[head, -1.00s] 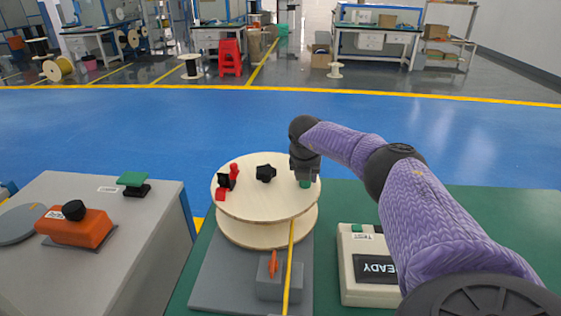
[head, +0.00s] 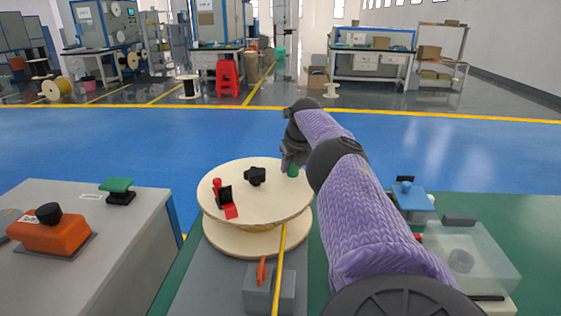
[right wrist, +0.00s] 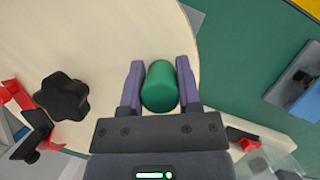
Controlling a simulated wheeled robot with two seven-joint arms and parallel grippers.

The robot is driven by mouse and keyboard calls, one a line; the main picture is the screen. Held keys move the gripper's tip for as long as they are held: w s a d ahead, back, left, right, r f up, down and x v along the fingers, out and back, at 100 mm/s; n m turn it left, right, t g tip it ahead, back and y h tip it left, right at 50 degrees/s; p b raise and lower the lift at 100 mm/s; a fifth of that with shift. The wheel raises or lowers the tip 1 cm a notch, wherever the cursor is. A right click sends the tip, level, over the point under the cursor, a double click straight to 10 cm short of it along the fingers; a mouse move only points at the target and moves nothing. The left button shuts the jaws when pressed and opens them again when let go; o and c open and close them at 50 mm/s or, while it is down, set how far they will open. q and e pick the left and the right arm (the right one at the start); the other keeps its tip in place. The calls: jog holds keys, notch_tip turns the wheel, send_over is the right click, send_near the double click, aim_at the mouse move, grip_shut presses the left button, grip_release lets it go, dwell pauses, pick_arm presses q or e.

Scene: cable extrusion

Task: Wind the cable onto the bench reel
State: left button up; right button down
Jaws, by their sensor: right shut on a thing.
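The bench reel (head: 235,200) has two pale wooden discs with a black star knob (head: 255,176) at its centre. A red and black clamp (head: 226,203) sits on the near left of its top disc. The yellow cable (head: 280,265) runs from between the discs toward me, past a grey guide block with an orange lever (head: 262,270). My right gripper (head: 291,162) is at the far right of the top disc, shut on the reel's green handle (head: 293,171). The right wrist view shows the green handle (right wrist: 160,88) between both fingers. My left gripper is out of view.
A grey cabinet at left carries an orange device (head: 55,235) and a green button (head: 117,185). On the green bench at right are a clear-covered box (head: 470,258) and a blue device (head: 410,198). My right arm hides part of the bench.

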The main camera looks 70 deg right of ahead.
dwell(0.4)
jog(key=shift+c, duration=1.5)
grip_release()
